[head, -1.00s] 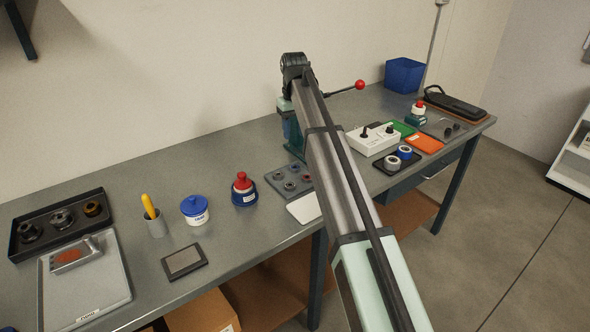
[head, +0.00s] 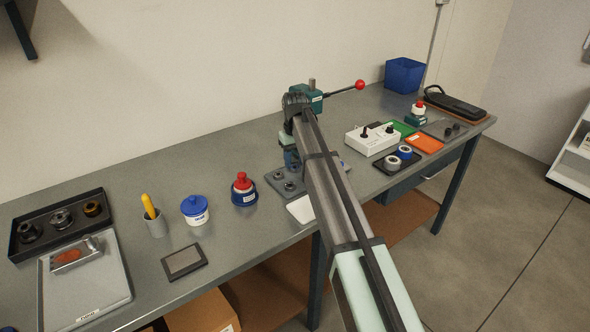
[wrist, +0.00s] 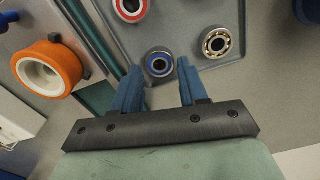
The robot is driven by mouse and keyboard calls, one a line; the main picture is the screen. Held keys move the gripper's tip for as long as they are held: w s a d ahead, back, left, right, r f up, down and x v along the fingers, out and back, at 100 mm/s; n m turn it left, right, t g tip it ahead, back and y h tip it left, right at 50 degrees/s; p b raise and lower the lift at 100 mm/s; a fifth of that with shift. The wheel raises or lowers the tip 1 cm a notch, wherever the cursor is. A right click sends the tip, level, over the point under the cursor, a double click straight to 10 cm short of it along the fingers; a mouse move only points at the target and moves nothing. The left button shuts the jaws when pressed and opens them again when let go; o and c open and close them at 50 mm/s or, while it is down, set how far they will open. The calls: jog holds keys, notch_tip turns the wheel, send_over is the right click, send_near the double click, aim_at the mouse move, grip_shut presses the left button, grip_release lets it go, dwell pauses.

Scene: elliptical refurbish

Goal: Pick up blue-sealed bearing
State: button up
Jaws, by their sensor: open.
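The blue-sealed bearing (wrist: 159,63) is a metal ring with a blue seal and a dark centre. It lies on a grey tray (wrist: 183,18) in the wrist view. My gripper (wrist: 159,70) is open, its two blue fingers pointing at the bearing. One fingertip is to either side of the bearing's near edge; I cannot tell the height gap. A red-sealed bearing (wrist: 130,8) lies farther up the tray, and an unsealed bearing with visible balls (wrist: 216,42) lies to the right. In the head view the tray (head: 272,180) is partly hidden by my arm.
An orange-rimmed wheel (wrist: 70,65) is left of my fingers in the wrist view. A green press with a red-knobbed lever (head: 360,85) stands behind my arm. A red-topped bottle (head: 243,190) is left of the tray, and a white pad (head: 300,208) is in front.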

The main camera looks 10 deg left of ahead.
aim_at(295, 166)
jog(key=shift+f, duration=0.8)
jog(key=shift+c, duration=0.4)
jog(key=c, duration=0.6)
notch_tip(295, 166, up, 9)
jog(key=w+d+r, duration=0.1)
jog(key=d, duration=0.2)
jog(key=w+d+r, duration=0.1)
jog(key=d, duration=0.3)
jog(key=w+d, duration=0.2)
jog(key=d, duration=0.2)
jog(key=shift+r, duration=0.4)
